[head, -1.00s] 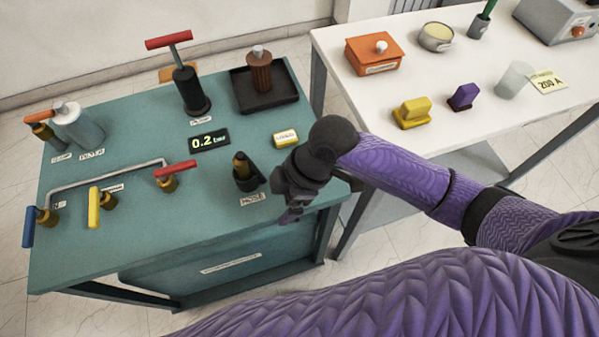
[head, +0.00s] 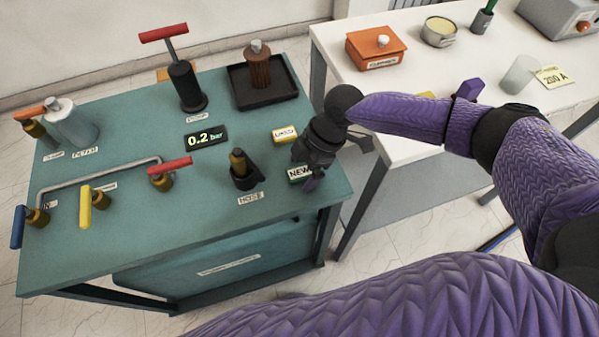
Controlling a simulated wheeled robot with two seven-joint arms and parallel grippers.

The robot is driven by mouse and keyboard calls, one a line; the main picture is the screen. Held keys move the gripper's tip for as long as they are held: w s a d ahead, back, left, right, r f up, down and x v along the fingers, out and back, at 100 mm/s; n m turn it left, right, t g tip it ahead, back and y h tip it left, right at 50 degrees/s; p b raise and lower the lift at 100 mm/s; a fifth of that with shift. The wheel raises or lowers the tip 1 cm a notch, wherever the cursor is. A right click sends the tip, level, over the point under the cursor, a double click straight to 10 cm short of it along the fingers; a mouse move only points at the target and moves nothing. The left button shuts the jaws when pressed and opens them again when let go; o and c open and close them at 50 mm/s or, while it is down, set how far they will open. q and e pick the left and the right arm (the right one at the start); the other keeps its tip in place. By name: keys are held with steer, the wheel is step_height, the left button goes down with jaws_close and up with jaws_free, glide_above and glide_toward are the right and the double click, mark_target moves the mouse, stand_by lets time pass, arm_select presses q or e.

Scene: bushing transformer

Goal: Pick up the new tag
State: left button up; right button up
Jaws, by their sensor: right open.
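The new tag (head: 299,173) is a small dark green block with a white label reading NEW. It lies on the green bench near its right edge. My right gripper (head: 328,166) is above the bench's right edge, beside the tag and close to it. Its jaws are apart with nothing visible between them. One finger hangs close to the tag's right end and may hide part of it. I cannot tell whether it touches the tag. My left gripper is not in view.
A yellow tag (head: 284,134) lies just behind the new tag. A dark hose fitting (head: 243,172) stands to its left, and a pressure display (head: 206,138) lies beyond. A black tray (head: 262,99) is at the back. A white table (head: 415,82) stands at the right.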

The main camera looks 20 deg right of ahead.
jaws_close()
stand_by(0.3)
steer(key=shift+r, duration=0.15)
